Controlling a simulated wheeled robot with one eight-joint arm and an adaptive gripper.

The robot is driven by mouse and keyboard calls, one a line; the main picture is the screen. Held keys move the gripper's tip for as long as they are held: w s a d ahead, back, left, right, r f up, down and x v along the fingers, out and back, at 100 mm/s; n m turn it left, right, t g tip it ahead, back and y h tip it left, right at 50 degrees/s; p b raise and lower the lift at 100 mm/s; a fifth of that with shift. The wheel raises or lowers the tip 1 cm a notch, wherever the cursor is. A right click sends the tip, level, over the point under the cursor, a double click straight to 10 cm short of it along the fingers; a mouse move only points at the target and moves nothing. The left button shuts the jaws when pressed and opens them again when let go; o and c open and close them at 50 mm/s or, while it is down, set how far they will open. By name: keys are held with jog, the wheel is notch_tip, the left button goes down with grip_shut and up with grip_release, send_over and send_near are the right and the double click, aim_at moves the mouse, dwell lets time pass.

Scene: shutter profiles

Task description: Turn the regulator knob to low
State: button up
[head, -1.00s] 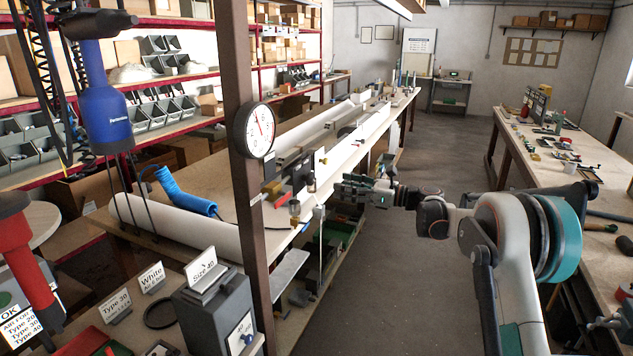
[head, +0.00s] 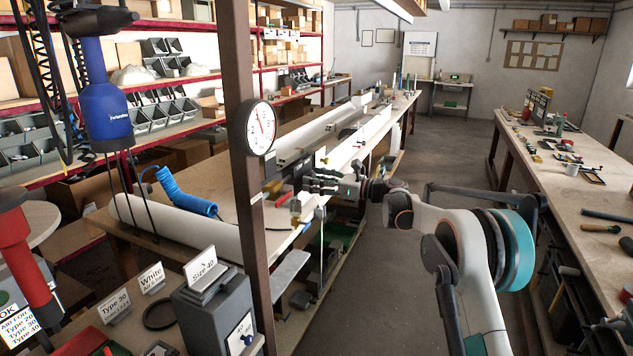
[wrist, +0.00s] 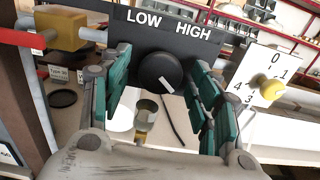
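The regulator knob (wrist: 160,72) is round and black, below the words LOW and HIGH on a dark panel (wrist: 125,42) in the wrist view. A short white mark lies on the knob's lower right part in that view. My gripper (wrist: 160,68) is open, with a teal-padded finger on each side of the knob and visible gaps between. I cannot tell how far the fingertips are from it in depth. In the head view my gripper (head: 318,182) is at the bench's near edge, and the knob cannot be made out there.
In the wrist view, a clear cup (wrist: 146,108) sits below the knob, a yellow block with a red lever (wrist: 22,38) at left, and a yellow knob (wrist: 268,88) on a numbered white plate at right. In the head view, a post with a gauge (head: 261,127) stands left of my gripper.

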jog(key=c, duration=0.9)
jog(key=shift+n, duration=0.3)
jog(key=n, duration=2.5)
jog(key=shift+r+p, duration=0.15)
jog(key=shift+p, duration=0.25)
jog(key=shift+n, duration=0.3)
jog(key=o, duration=1.1)
jog(key=shift+d, duration=0.1)
jog(key=shift+c, duration=0.2)
